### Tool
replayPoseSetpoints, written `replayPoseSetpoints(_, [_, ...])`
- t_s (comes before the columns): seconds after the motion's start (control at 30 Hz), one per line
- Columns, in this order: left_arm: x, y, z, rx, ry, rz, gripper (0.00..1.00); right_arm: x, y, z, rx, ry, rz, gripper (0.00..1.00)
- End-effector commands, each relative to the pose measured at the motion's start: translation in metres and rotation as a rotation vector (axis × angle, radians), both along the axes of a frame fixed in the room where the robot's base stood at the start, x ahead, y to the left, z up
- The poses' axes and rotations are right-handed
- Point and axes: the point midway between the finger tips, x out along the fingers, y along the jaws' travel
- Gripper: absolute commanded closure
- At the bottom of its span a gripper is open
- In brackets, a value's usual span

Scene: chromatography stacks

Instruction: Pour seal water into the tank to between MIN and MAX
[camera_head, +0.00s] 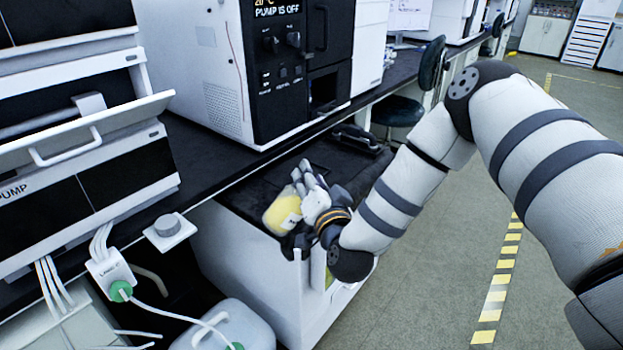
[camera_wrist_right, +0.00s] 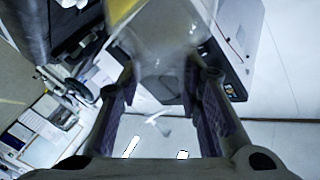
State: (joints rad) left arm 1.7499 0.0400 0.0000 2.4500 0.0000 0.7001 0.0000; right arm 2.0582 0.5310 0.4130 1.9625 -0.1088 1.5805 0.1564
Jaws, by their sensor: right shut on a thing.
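My right gripper (camera_head: 300,215) is shut on a clear bottle with yellow contents and a pale label (camera_head: 283,210). The bottle is tilted, above the black top of a white floor-standing cabinet. In the right wrist view its clear body (camera_wrist_right: 165,50) sits between the two fingers (camera_wrist_right: 160,105), with yellow at the top edge. I cannot make out MIN or MAX marks or surely pick out the tank. A yellow-green strip (camera_head: 329,278) shows on the white cabinet just below my wrist. My left gripper is not in view.
A black bench (camera_head: 225,165) carries a white-and-black instrument reading "PUMP IS OFF" (camera_head: 277,75) behind the bottle. A stacked unit with a drawer handle (camera_head: 65,150) stands at left. A translucent canister with tubing (camera_head: 240,325) is below. A dark stool (camera_head: 398,110) is behind; the right floor is free.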

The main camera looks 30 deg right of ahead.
Motion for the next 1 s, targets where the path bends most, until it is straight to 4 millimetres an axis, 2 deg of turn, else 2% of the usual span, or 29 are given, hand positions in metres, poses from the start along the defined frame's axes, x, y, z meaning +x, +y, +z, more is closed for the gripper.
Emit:
replayPoseSetpoints(0.17, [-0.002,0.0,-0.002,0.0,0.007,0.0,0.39,0.0,-0.001,-0.005,0.075,-0.017,0.0,1.0])
replayPoseSetpoints(1.0, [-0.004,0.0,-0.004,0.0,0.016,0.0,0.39,0.0,-0.004,-0.012,0.175,-0.039,0.001,1.0])
